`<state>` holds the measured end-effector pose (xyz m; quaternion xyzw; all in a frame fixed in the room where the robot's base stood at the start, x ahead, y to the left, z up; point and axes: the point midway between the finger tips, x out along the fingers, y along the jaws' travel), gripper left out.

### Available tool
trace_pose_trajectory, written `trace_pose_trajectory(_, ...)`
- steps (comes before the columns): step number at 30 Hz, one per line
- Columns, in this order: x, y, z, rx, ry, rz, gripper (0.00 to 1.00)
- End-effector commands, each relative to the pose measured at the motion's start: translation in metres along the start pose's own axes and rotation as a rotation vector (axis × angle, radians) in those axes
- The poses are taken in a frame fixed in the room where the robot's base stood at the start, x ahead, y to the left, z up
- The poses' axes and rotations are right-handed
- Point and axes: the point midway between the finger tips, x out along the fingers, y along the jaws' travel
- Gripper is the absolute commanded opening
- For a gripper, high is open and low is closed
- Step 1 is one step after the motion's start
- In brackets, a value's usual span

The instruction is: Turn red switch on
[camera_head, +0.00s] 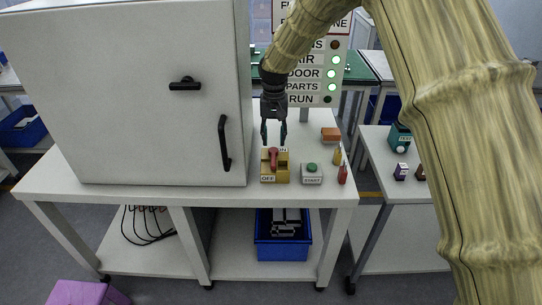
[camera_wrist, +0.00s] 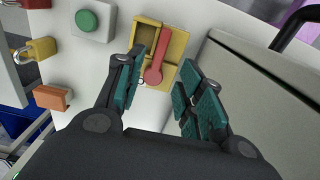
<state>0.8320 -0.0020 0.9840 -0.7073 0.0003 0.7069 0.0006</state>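The red switch (camera_head: 273,159) is a lever on a yellow base (camera_head: 283,176) on the white table. The base has an ON label at its far side and an OFF label at its near side. The lever's narrow arm lies towards the OFF side, with its rounder end farther back. In the wrist view the red lever (camera_wrist: 160,55) shows between the fingers, on its yellow base (camera_wrist: 176,48). My gripper (camera_head: 273,143) is open and empty, pointing down just above and behind the switch. In the wrist view its fingers (camera_wrist: 157,92) stand apart on either side of the lever, with no clear contact.
A grey box with a green START button (camera_head: 311,174) stands just right of the switch. An orange block (camera_head: 331,134) and yellow and red padlocks (camera_head: 342,175) lie farther right. A large white cabinet (camera_head: 130,95) with a black handle stands close on the left.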

Motion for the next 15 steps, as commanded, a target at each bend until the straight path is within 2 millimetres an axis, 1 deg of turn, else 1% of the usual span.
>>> trace_pose_trajectory(1, 0.008, 0.0, 0.001, -0.001, -0.003, 0.0, 0.38)
trace_pose_trajectory(9, 0.051, -0.001, 0.001, -0.001, -0.003, -0.001, 0.38)
trace_pose_trajectory(12, 0.065, -0.001, 0.001, -0.001, -0.003, -0.001, 0.38)
trace_pose_trajectory(15, 0.075, -0.001, 0.001, -0.001, -0.001, -0.001, 0.38)
